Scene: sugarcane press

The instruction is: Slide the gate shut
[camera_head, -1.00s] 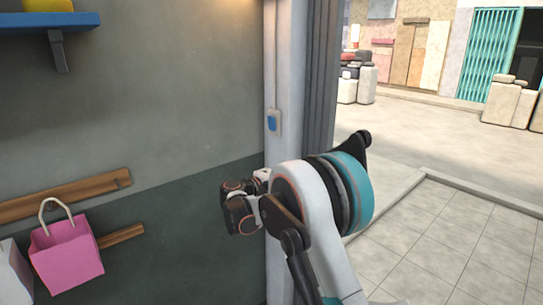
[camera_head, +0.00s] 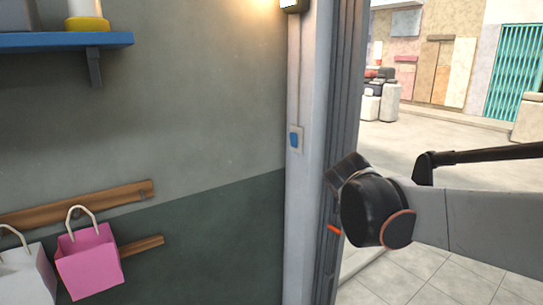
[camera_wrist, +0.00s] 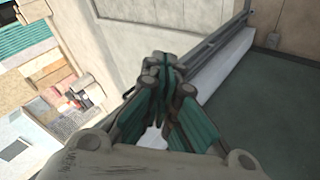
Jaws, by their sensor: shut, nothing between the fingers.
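The gate appears to be the grey, ridged, folded strip (camera_head: 349,90) at the side of the doorway, standing upright against the white post (camera_head: 305,190). In the wrist view a grey ridged strip (camera_wrist: 217,38) runs from the upper right toward my fingertips, beside the white post (camera_wrist: 222,66). My gripper (camera_wrist: 162,66) has its fingers together and empty, their tips close to the lower end of that strip. I cannot tell whether they touch it.
A blue switch (camera_head: 294,138) is on the post. A blue shelf (camera_head: 60,41), a pink bag (camera_head: 89,262) and a white bag (camera_head: 25,275) are along the left wall. Outside, the paved ground (camera_head: 430,140) is open, with pale sacks (camera_head: 380,103) farther off.

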